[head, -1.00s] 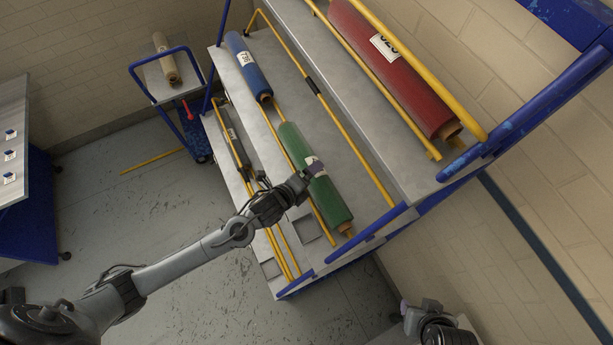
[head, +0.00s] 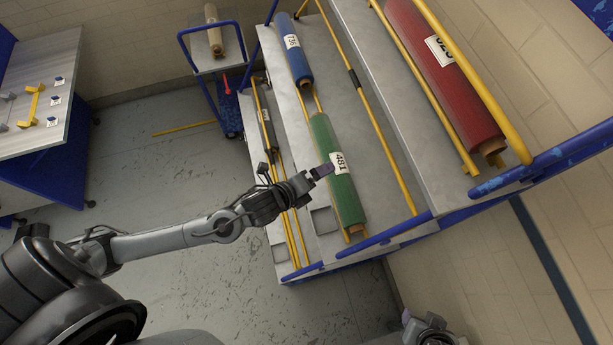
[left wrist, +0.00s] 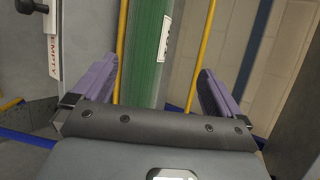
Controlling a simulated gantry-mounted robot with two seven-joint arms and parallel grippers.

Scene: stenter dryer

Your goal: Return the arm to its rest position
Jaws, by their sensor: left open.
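My left gripper (head: 322,171) is at the end of the arm coming in from the left, just left of the green roll (head: 330,150) in the head view. The roll lies on the middle step of the rack, and its 481 label shows. In the left wrist view the two purple fingers stand wide apart with nothing gripped (left wrist: 158,88). The green roll (left wrist: 150,45) shows beyond them, apart from both fingers.
The stepped rack also holds a blue roll (head: 293,52), a red roll (head: 445,75) and a dark grey roll (head: 267,125), with yellow rails (head: 372,120) alongside. A cart (head: 222,62) with a beige roll stands behind. A workbench (head: 45,125) is at left. Open floor (head: 185,175) lies between.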

